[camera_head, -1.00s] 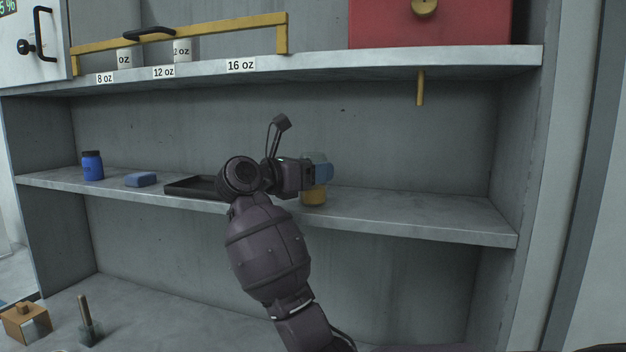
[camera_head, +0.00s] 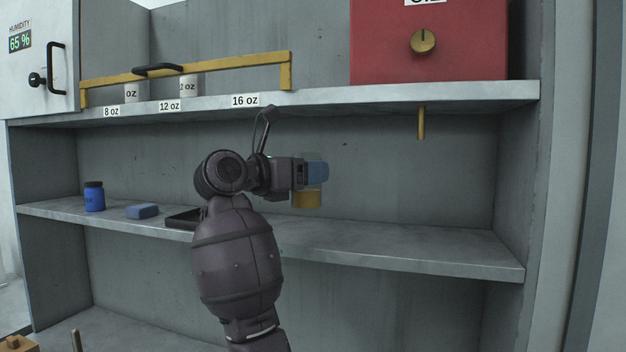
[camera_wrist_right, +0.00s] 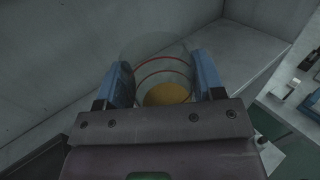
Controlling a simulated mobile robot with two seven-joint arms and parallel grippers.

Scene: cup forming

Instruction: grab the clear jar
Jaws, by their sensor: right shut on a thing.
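The clear jar (camera_wrist_right: 163,71) is see-through, with red rings and a yellow-orange content at its bottom. It is between the two blue fingers of my right gripper (camera_wrist_right: 166,82) in the right wrist view. In the head view the right gripper (camera_head: 317,173) is shut on the jar, and the jar's yellow-orange lower part (camera_head: 306,199) shows below the blue finger. The jar appears held above the middle shelf (camera_head: 400,246), with the grey back wall behind it. My left gripper is not in view.
A blue bottle (camera_head: 94,196), a blue block (camera_head: 142,211) and a black tray (camera_head: 184,218) are on the middle shelf at left. A red box (camera_head: 430,60) with a yellow spout (camera_head: 421,122) is above at right. The shelf's right part is clear.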

